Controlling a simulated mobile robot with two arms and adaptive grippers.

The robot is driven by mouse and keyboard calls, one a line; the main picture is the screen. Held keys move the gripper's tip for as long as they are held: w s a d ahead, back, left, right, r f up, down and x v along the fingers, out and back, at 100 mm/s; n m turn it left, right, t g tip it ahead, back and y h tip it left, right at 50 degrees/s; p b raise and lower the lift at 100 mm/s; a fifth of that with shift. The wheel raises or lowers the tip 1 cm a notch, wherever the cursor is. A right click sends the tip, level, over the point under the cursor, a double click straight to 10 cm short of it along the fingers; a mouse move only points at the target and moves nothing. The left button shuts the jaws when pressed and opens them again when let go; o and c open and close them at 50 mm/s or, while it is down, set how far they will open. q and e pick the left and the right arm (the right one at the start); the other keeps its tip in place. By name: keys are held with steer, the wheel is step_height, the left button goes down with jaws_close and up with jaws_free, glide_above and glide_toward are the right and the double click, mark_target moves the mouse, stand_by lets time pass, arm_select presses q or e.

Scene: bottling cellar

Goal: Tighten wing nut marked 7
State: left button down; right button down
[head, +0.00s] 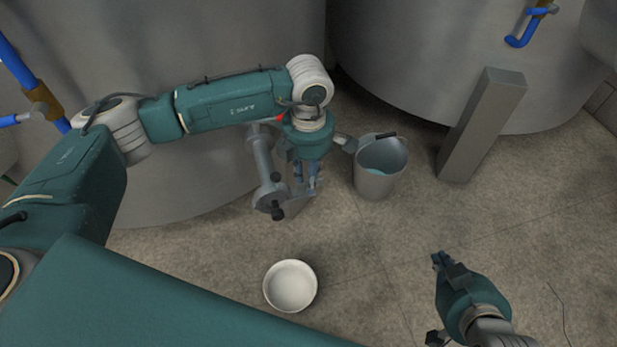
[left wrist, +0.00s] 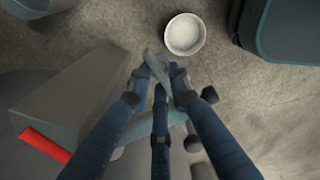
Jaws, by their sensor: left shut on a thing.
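My left gripper (head: 310,190) points down beside a grey metal fitting (head: 264,165) with dark knobs, in front of the large tank. In the left wrist view its fingers (left wrist: 162,78) are closed around a thin grey-blue winged piece (left wrist: 155,66), which looks like a wing nut. No number can be read on it, so I cannot tell whether it is the one marked 7. The fingers hide much of it. My right gripper (head: 438,260) hangs empty above the floor at the lower right, away from the fitting; its finger opening is too small to judge.
A grey bucket (head: 380,182) with something light blue inside stands just right of my left gripper. A white bowl (head: 291,286) is on the floor below it. A grey post (head: 480,130) leans in the picture at the right. Large steel tanks (head: 430,60) close off the back.

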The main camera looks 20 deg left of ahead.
arm_select(q)
steer(key=shift+s+d, duration=0.1)
steer(key=shift+s, duration=0.1)
steer(key=c, duration=1.6)
jaws_free()
steer(key=shift+c, duration=0.2)
steer(key=shift+w+r, duration=0.1)
steer(key=shift+r, duration=0.35)
step_height(320, 180, up, 11)
